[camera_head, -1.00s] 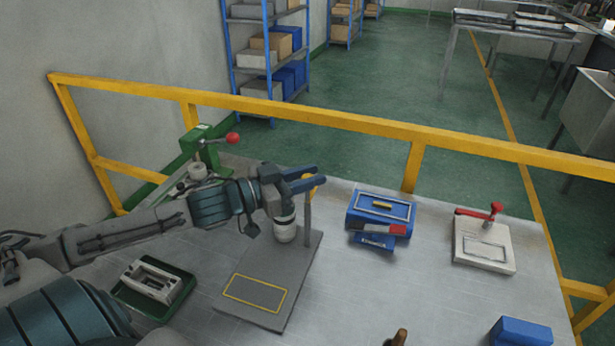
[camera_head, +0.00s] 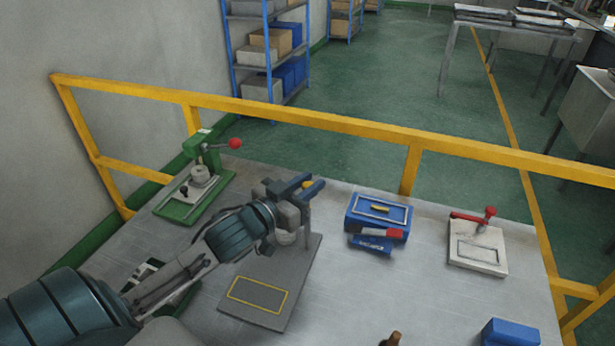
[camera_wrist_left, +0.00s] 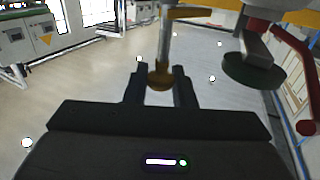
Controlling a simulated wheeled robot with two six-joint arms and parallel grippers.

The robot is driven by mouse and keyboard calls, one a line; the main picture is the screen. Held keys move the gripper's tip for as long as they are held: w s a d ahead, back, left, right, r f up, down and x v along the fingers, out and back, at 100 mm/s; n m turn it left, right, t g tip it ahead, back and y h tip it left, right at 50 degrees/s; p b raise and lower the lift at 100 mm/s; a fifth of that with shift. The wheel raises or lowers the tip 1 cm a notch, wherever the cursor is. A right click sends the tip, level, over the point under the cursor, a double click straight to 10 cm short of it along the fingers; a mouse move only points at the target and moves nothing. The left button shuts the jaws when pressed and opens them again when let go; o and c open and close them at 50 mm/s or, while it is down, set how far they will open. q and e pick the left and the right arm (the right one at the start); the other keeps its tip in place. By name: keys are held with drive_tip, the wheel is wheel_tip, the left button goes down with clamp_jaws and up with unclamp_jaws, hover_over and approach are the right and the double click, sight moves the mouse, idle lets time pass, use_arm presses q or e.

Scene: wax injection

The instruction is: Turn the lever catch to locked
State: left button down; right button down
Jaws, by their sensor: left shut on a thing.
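My left gripper (camera_head: 306,186) is at the top of the thin post on a grey stand (camera_head: 302,268) with a yellow outlined rectangle. In the left wrist view, an upright metal rod with a yellow-brown lever piece (camera_wrist_left: 160,78) stands between the fingertips (camera_wrist_left: 159,88). The left gripper is shut on this piece, which I take to be the lever catch. The gripper hides it in the head view, so its exact angle cannot be told. My right gripper is not in view.
A green press (camera_head: 205,160) with a red ball handle stands back left. A blue box (camera_head: 378,212) and a white plate with a red lever (camera_head: 477,255) stand right. A blue block (camera_head: 515,332) is front right. A yellow rail (camera_head: 330,122) runs behind the table (camera_head: 370,300).

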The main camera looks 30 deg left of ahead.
use_arm(q)
drive_tip(key=n+y+p, duration=0.1)
drive_tip(key=n+y, duration=0.2)
drive_tip(key=y, duration=0.2)
drive_tip(key=shift+f+n+g+y, duration=0.1)
drive_tip(key=shift+n+g+y, duration=0.4)
drive_tip(key=shift+n+y, duration=1.3)
drive_tip(key=shift+y, duration=0.6)
drive_tip(key=c, duration=1.3)
unclamp_jaws()
